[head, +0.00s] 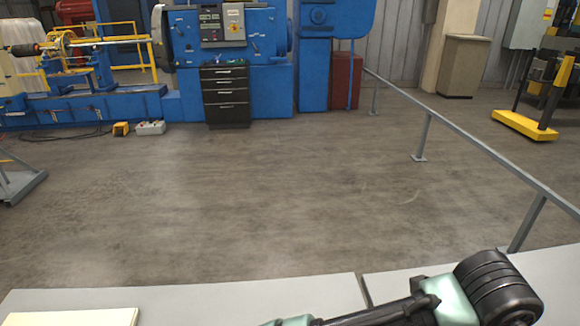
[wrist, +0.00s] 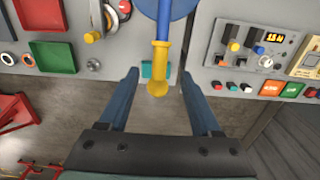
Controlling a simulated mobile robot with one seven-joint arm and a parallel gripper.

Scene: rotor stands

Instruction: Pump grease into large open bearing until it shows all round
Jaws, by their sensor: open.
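My gripper (wrist: 159,74) is open in the wrist view, with its two blue-grey fingers apart. A yellow rod-like part (wrist: 160,62) with a rounded end shows between the fingers, below a blue part (wrist: 165,15). I cannot tell whether it is a grease tool or a fixed lever, or how far it is from the fingers. No finger is seen closed on it. I cannot make out a large open bearing or grease in either view. The head view shows my arm at the lower right, but not the fingertips.
Grey panels in the wrist view carry a green tray (wrist: 53,50), a red tray (wrist: 43,14) and a control box (wrist: 255,45). In the head view, a blue machine (head: 230,40) stands at the back and a grey rail (head: 480,157) runs along the right. The middle floor is clear.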

